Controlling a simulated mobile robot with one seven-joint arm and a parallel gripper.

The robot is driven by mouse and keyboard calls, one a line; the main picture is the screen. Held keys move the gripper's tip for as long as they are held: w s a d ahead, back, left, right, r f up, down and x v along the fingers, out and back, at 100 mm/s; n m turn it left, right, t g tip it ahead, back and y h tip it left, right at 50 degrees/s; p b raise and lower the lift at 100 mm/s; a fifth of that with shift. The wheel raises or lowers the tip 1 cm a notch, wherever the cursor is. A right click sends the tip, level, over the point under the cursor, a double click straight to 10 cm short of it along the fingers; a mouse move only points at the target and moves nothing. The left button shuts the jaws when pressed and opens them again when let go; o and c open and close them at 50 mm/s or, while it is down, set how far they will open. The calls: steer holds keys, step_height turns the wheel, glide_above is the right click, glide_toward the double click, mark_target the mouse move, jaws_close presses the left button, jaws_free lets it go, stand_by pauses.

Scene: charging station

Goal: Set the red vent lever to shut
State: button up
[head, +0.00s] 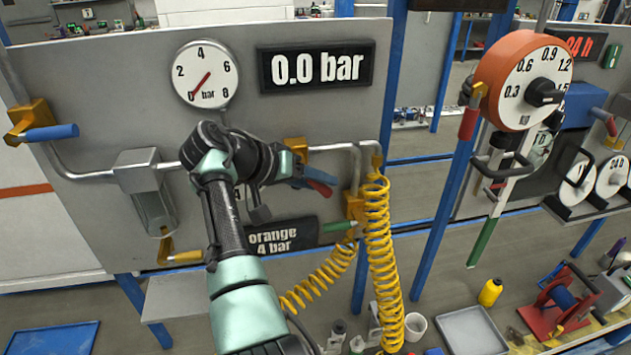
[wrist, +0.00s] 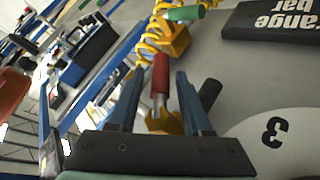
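The red vent lever (head: 321,187) shows on the grey panel, just past my fingertips. Its red handle also shows in the wrist view (wrist: 160,72), with a brass fitting (wrist: 164,121) at its base. My gripper (head: 312,179) is at the lever, with one blue finger on each side of it. In the wrist view my gripper (wrist: 159,70) is open, with a gap between the handle and each finger. My arm hides part of the pipe and valve in the head view. The panel display (head: 317,67) reads 0.0 bar, and the dial gauge (head: 206,74) points to 0.
A yellow coiled hose (head: 378,250) hangs right of the lever, beside a green handle (head: 338,226). A sign (head: 283,238) reads "orange 4 bar". A blue-handled valve (head: 50,133) is at the far left. An orange gauge (head: 524,80) stands to the right.

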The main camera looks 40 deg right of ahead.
steer(key=shift+a, duration=0.1)
steer(key=b+v, duration=0.4)
steer(key=v, duration=0.9)
steer(key=shift+f, duration=0.1)
